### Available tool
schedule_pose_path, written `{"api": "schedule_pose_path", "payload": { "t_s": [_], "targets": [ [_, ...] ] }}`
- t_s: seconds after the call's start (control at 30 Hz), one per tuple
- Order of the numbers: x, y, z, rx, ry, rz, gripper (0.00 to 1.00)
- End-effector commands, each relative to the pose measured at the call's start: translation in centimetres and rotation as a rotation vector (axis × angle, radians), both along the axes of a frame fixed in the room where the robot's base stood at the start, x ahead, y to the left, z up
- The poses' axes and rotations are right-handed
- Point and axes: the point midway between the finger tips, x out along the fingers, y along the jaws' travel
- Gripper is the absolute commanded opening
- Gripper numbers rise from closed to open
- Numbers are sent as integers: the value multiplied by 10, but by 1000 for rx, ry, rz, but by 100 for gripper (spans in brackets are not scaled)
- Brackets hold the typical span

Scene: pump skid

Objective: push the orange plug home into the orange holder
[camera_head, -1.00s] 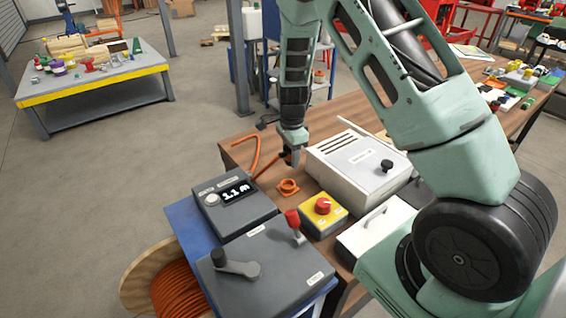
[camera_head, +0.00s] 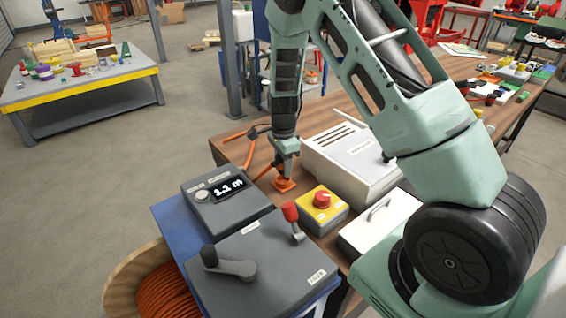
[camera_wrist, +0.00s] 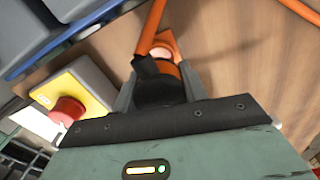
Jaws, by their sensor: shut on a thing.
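The orange holder (camera_head: 285,185) stands on the wooden bench, left of the white slotted box. My gripper (camera_head: 285,172) is directly above it, pointing down, with its tips at or just over the holder's top. In the wrist view my gripper (camera_wrist: 158,92) is shut on the plug (camera_wrist: 162,92), whose dark body sits between the fingers. An orange cable (camera_wrist: 151,28) leads away from the plug. Part of the orange holder (camera_wrist: 168,40) shows just beyond the plug. How deep the plug sits in the holder is hidden by the fingers and the plug body.
A yellow box with a red knob (camera_head: 322,200) stands close to the right of the holder. The white slotted box (camera_head: 352,152) is right behind it. The grey display box (camera_head: 226,200) and the lever box (camera_head: 262,262) are at the front left. Orange cable lies on the bench.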

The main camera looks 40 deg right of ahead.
Motion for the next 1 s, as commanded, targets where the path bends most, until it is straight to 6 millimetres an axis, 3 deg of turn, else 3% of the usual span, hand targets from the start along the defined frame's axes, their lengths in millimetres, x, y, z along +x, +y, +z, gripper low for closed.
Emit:
{"api": "schedule_pose_path", "payload": {
  "t_s": [0.1, 1.0],
  "targets": [
    [0, 0, -16, 0, 0, 0, 15],
    [0, 1, -11, 0, 0, 0, 15]
  ]
}}
